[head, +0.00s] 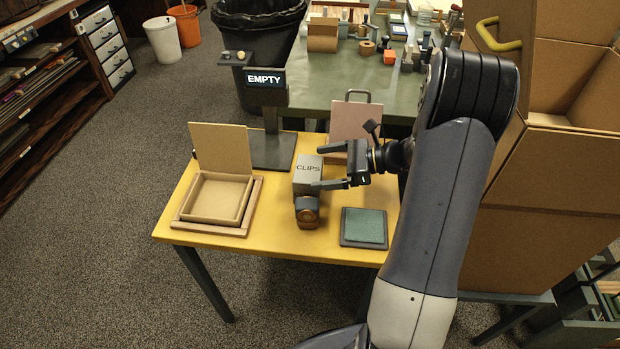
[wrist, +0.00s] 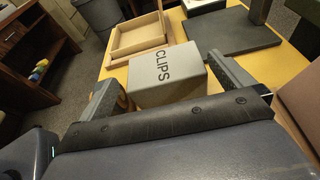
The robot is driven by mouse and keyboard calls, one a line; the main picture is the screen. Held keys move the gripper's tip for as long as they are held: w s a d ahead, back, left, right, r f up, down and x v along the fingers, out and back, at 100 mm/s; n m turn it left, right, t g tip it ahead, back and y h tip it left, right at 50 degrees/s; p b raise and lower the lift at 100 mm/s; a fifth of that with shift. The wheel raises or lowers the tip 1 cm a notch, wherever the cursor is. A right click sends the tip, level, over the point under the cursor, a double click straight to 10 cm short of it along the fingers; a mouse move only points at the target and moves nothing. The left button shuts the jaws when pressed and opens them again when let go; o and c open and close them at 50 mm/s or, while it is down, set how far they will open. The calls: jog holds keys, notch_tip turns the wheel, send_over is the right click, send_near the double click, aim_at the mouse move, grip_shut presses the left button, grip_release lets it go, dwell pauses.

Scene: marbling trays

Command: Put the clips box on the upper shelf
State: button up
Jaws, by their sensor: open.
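The clips box (head: 308,171) is a grey box with CLIPS printed on its top. It stands on the yellow table (head: 265,243), behind a small dark object with an orange-brown round face (head: 307,213). My gripper (head: 334,167) is open, with one finger at the box's far right and one at its near right. In the wrist view the clips box (wrist: 165,76) sits in the gap between the two fingers (wrist: 165,88). Whether the fingers touch it I cannot tell. I cannot tell which structure is the upper shelf.
An open tray with a raised lid (head: 214,196) stands left on the table. A green pad (head: 364,227) lies front right. A sign reading EMPTY (head: 265,78) stands behind on a dark base. A large cardboard structure (head: 545,160) rises at right; shelving (head: 45,85) stands far left.

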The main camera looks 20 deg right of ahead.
aim_at(312, 168)
jog(key=x, duration=0.4)
jog(key=shift+w+a+f, duration=0.2)
jog(key=shift+w+f, duration=0.05)
jog(key=shift+f, duration=0.1)
jog(key=c, duration=0.9)
